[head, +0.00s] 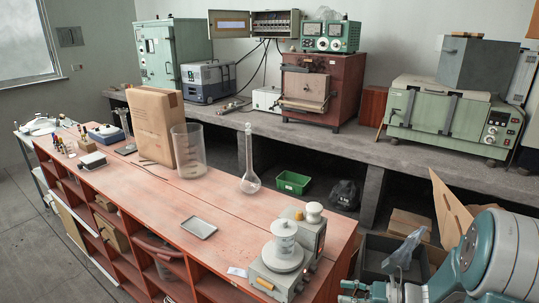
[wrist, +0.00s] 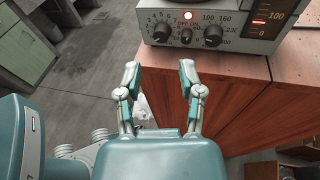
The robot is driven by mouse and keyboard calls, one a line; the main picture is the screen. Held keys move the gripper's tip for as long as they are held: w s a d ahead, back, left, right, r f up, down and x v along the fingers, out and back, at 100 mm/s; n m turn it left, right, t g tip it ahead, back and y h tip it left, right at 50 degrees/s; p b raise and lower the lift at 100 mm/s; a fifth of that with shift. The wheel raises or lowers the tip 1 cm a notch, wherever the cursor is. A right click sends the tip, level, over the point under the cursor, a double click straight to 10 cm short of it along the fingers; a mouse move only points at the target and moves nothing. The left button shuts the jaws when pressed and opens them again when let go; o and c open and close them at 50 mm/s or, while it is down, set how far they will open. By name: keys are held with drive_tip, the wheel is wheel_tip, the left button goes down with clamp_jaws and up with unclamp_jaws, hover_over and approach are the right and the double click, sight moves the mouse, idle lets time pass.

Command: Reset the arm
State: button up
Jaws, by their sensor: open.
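My gripper (wrist: 160,82) is open and empty in the wrist view, its two fingers apart with floor and the bench edge between and beyond them. In the head view part of my arm (head: 490,255) is folded at the lower right, and the gripper (head: 362,290) shows only partly at the bottom edge. The gripper is beside the near end of the red wooden bench (head: 130,205), close to the hotplate device (head: 285,262). In the wrist view the front panel of that device (wrist: 205,32), with knobs and a red light, is just beyond the fingertips.
A glass flask (head: 250,180), a large beaker (head: 188,160), a cardboard box (head: 153,125) and a small tray (head: 198,228) stand on the red bench. The concrete bench (head: 410,155) behind carries a furnace (head: 330,85) and other equipment. Open crates (head: 375,255) are near my arm.

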drive_tip(key=s+a+r+n+g+h, duration=0.6)
drive_tip(key=s+a+n, duration=0.2)
drive_tip(key=s+n, duration=0.25)
drive_tip(key=s+d+r+n+t+h, duration=0.3)
drive_tip(key=s+r+n+t+h, duration=0.2)
drive_tip(key=n, duration=0.7)
wheel_tip(320, 180, up, 3)
drive_tip(key=s+h, duration=0.2)
drive_tip(key=h, duration=0.1)
drive_tip(key=shift+s+r+t+h, duration=0.15)
drive_tip(key=shift+r+t+h, duration=0.05)
drive_tip(key=shift+t+h, duration=0.1)
drive_tip(key=shift+n, duration=0.25)
